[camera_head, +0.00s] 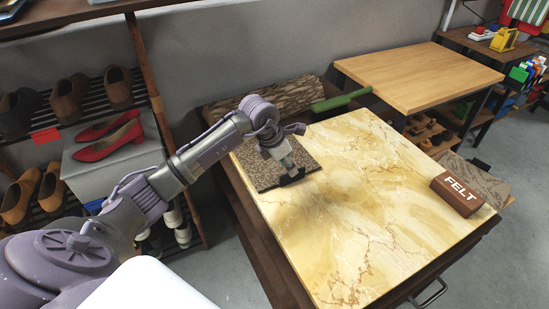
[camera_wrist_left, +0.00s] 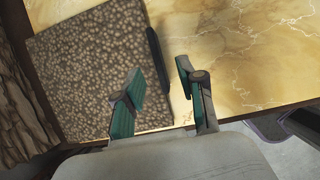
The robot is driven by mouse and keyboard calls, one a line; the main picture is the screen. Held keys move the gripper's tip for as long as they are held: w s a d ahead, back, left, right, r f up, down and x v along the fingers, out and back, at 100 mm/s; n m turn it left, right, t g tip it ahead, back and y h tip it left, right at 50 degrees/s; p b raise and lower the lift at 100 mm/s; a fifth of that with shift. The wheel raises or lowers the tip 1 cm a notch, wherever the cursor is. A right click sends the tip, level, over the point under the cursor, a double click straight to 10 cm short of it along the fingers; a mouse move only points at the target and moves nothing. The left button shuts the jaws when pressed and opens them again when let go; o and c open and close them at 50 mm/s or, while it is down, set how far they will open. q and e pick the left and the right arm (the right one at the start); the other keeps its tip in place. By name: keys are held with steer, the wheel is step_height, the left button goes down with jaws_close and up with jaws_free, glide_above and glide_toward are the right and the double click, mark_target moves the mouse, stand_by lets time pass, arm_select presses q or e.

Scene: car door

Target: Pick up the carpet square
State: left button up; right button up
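The carpet square (camera_head: 262,167) is a speckled brown, thick flat piece at the left far corner of the marble-topped table (camera_head: 370,200). It fills the left of the left wrist view (camera_wrist_left: 85,65). A small black piece (camera_wrist_left: 156,62) stands along its right edge. My left gripper (camera_head: 287,176) is above that right edge, pointing down. In the left wrist view my left gripper (camera_wrist_left: 160,70) has its fingers apart, one over the carpet, the other over the marble. Nothing is visibly held. I cannot tell whether the fingers touch the carpet. My right gripper is not in view.
A brown FELT block (camera_head: 457,194) sits at the table's right edge, near a patterned board (camera_head: 475,179). A bark-like slab (camera_head: 285,95) and green bar (camera_head: 341,100) lie behind. A shoe rack (camera_head: 85,125) stands left, a wooden table (camera_head: 420,75) back right. The marble's middle is clear.

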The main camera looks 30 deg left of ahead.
arm_select(q)
steer(key=shift+x, duration=2.75)
steer(key=shift+a, duration=0.1)
jaws_close()
steer(key=shift+w+r, duration=0.1)
